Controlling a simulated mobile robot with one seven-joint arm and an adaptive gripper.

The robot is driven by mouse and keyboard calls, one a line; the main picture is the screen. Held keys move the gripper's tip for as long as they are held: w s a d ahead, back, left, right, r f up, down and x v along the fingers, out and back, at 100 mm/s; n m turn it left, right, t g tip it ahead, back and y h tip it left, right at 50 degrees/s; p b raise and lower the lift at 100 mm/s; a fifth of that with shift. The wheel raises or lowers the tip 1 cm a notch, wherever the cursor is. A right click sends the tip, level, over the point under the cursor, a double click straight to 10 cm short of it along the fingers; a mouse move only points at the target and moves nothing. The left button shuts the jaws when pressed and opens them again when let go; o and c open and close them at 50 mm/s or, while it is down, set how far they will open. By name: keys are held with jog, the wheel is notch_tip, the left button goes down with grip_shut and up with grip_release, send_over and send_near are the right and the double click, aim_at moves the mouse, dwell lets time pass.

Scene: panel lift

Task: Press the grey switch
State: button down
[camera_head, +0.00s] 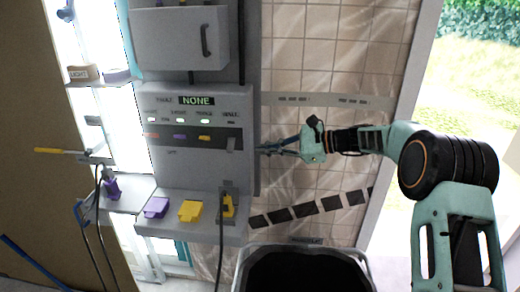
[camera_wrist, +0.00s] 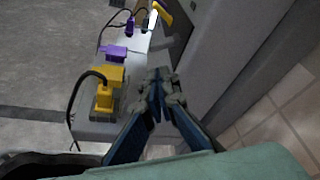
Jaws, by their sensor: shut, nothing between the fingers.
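The grey switch (camera_head: 231,143) appears to be the small grey piece at the right end of the dark strip on the grey panel (camera_head: 165,107), below the right-hand label. Red, purple and yellow pieces sit to its left on the strip. My gripper (camera_head: 262,150) is shut and empty at the panel's right edge, a little right of the switch and at about its height. I cannot tell whether it touches the panel. In the wrist view the closed fingertips (camera_wrist: 161,76) show beside the panel, and I cannot make out the switch there.
A shelf below the panel holds a purple block (camera_head: 155,207), a yellow block (camera_head: 189,211) and a yellow plug (camera_head: 228,206) with a hanging black cable. A black bin (camera_head: 305,270) stands below. A cabinet (camera_head: 180,38) is above. Tiled wall lies to the right.

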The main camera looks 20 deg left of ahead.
aim_at(231, 147)
jog(key=p+x, duration=0.1)
jog(key=x, duration=0.7)
jog(key=shift+s+d+r+m+g+p, duration=0.1)
jog(key=shift+r+m+g+p, duration=0.35)
jog(key=shift+p, duration=0.7)
jog(key=shift+s+d+r+m+h+p, duration=0.1)
jog(key=shift+s+r+m+h+p, duration=0.35)
jog(key=shift+p, duration=0.6)
jog(key=shift+r, duration=0.15)
jog(key=shift+w+r+p, duration=0.1)
jog(key=shift+r+p, duration=0.4)
jog(key=shift+r, duration=0.3)
jog(key=shift+r+y, duration=0.1)
jog(key=shift+y, duration=0.15)
